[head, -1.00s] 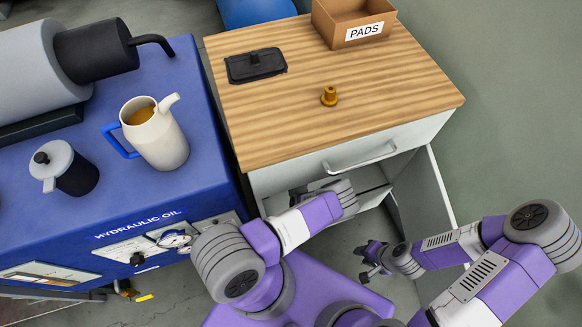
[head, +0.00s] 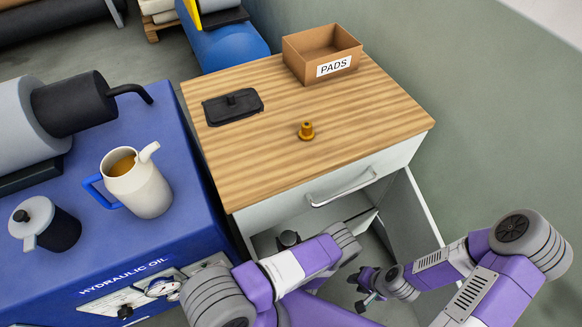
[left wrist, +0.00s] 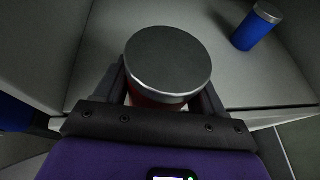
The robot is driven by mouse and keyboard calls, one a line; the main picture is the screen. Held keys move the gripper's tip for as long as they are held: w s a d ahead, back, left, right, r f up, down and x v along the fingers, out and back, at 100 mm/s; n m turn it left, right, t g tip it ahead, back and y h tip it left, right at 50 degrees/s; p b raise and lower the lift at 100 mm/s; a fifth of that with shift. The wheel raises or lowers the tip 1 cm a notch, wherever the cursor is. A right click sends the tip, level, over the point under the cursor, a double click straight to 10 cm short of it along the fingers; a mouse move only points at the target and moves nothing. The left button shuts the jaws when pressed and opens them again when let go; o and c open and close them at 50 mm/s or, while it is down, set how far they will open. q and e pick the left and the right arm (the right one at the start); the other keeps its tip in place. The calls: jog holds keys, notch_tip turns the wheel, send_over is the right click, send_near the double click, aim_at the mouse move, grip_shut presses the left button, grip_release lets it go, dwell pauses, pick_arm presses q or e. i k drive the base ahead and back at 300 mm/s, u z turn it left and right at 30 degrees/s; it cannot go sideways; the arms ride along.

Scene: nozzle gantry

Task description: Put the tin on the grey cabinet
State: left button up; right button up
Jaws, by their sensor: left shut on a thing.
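The tin (left wrist: 168,60) has a round dark lid with a bright rim and a reddish body, seen from above in the left wrist view. My left gripper (left wrist: 165,88) is shut on it, one finger on each side. They are inside the open lower part of the grey cabinet (head: 395,160), which has a wooden top and a drawer with a bar handle. In the head view, my left arm hides most of this space; a small dark form (head: 288,239) shows there, unclear. My right gripper (head: 362,288) is low by the cabinet's open door, empty; its finger gap is unclear.
A blue can (left wrist: 256,25) stands farther inside the cabinet. On the wooden top are a PADS box (head: 321,55), a black tray (head: 233,107) and a brass nozzle (head: 306,131), with bare wood around them. A jug (head: 140,187) stands on the blue bench to the left.

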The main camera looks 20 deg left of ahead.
aim_at(360, 115)
jog(key=k, duration=1.5)
